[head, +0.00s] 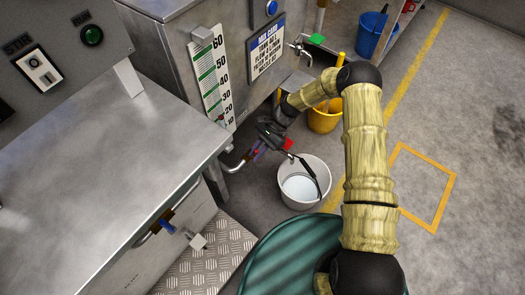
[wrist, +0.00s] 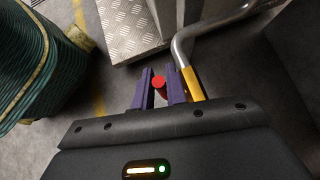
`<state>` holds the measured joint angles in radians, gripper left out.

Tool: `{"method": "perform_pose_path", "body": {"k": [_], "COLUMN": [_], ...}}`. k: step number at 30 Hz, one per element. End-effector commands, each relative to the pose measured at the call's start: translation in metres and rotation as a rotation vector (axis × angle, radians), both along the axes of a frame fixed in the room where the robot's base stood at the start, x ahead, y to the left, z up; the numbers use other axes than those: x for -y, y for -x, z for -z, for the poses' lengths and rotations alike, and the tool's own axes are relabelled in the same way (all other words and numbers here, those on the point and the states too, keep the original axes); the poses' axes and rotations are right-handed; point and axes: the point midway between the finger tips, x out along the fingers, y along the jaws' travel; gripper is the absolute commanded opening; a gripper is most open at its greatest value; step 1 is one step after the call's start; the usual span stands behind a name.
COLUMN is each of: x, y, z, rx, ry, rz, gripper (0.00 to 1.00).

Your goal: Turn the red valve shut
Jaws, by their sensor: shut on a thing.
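The red valve handle (wrist: 159,82) shows in the wrist view as a small round red end between the two purple fingers. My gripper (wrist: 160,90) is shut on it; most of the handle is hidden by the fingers. A bent metal pipe with a yellow sleeve (wrist: 192,84) runs just right of the fingers. In the head view my gripper (head: 258,150) reaches down to the pipe (head: 236,165) at the foot of the steel tank (head: 178,50). I cannot tell the valve's exact angle.
A white bucket (head: 283,190) holding pale liquid stands right of the pipe. A yellow bucket (head: 325,118) stands behind my arm. A green drum (head: 280,260) is in front. Open floor lies at right.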

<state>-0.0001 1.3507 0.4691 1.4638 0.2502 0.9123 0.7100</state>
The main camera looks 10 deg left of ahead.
Motion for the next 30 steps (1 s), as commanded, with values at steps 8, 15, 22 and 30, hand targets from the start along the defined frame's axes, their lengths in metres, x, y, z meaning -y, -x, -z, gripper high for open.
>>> {"method": "perform_pose_path", "body": {"k": [8,15,22,30], "x": [0.0002,0.0005,-0.0011,0.0008], "y": [0.0018,0.0017,0.0015,-0.0025], "z": [0.0013,0.0015,0.0008,-0.0044], "rx": [-0.013,-0.012,-0.011,-0.009], "ry": [0.000,0.001,-0.002,-0.003], "rz": [-0.010,-0.009,-0.008,-0.007], "gripper": [0.00,0.18,0.36,0.36]}}
